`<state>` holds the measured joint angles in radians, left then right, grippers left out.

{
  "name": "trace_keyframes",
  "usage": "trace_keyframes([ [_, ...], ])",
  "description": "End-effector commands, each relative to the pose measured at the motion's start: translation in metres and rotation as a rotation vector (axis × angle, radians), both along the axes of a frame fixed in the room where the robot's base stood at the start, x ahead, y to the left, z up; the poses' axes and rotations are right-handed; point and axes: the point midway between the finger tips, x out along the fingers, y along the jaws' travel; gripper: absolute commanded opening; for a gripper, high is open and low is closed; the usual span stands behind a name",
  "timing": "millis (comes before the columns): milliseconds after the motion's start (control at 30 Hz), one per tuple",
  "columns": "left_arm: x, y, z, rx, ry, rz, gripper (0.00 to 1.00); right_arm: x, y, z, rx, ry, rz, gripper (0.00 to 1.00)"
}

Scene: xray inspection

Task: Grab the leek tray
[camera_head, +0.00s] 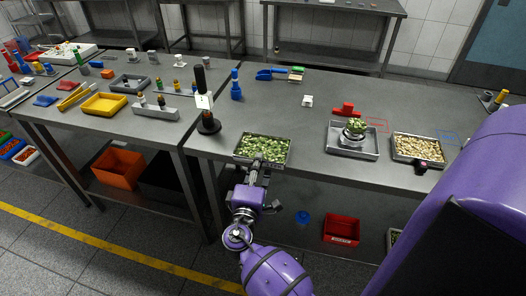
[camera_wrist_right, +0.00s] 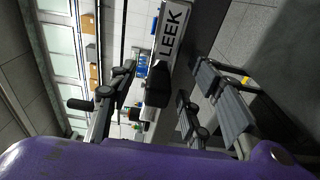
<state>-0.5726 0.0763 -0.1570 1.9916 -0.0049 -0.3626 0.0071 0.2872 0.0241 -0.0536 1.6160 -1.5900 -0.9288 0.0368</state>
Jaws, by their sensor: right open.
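The leek tray (camera_head: 289,151), a shallow metal tray of chopped green pieces, sits at the table's front edge in the head view. In the right wrist view its white label reading LEEK (camera_wrist_right: 171,32) is close by. My right gripper (camera_head: 261,169) is at the tray's front side. In the wrist view its fingers (camera_wrist_right: 152,88) are spread apart, with a black handle-like part (camera_wrist_right: 158,82) of the tray's front between them. I cannot tell whether either finger touches it. My left gripper is not in view.
A scale (camera_head: 351,148) with a bowl of greens stands to the right, then a tray of pale pieces (camera_head: 418,139). A black post with a white label (camera_head: 203,101) stands left behind the leek tray.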

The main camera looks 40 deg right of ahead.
Motion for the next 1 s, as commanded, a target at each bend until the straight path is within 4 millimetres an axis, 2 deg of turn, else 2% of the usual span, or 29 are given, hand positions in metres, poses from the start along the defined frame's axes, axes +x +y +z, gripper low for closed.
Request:
trace_keyframes([
  [300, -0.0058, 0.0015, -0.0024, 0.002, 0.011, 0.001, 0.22, 0.0042, -0.0053, -0.0015, 0.0, 0.003, 0.0, 0.45],
  [600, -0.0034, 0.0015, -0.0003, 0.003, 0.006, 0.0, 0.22, 0.0042, -0.0048, -0.0013, 0.0, 0.003, 0.0, 0.06],
  [667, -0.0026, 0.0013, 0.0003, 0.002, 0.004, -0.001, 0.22, 0.0042, -0.0048, -0.0013, 0.0, 0.003, 0.0, 0.0],
  [1000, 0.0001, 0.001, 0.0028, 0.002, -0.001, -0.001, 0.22, 0.0046, -0.0048, 0.0017, -0.001, 0.0, 0.0, 0.0],
])
